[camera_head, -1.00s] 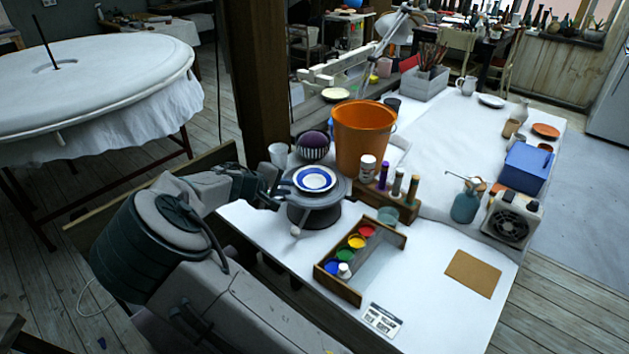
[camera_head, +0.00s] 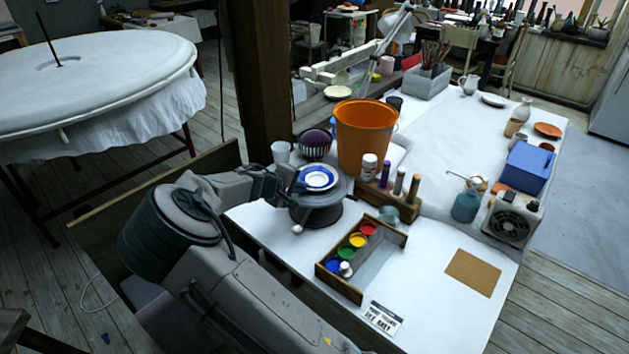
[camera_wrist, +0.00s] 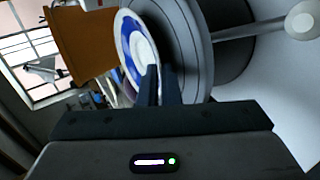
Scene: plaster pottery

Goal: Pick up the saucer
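The saucer (camera_head: 318,178) is white with a blue ring and sits over the grey turntable (camera_head: 325,205) at the table's near left corner. My gripper (camera_head: 296,186) is at the saucer's left edge in the head view. In the wrist view, the two dark fingers (camera_wrist: 161,85) are close together at the rim of the saucer (camera_wrist: 130,62). One finger is on its upper face and the other is between it and the turntable (camera_wrist: 196,45). The gripper looks shut on the rim; the exact contact is hidden.
An orange bucket (camera_head: 363,135), a striped bowl (camera_head: 314,147) and a pale cup (camera_head: 281,152) stand behind the turntable. A wooden paint box (camera_head: 340,283) and a bottle rack (camera_head: 388,203) are to its right. A wooden post (camera_head: 258,80) rises behind the cup.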

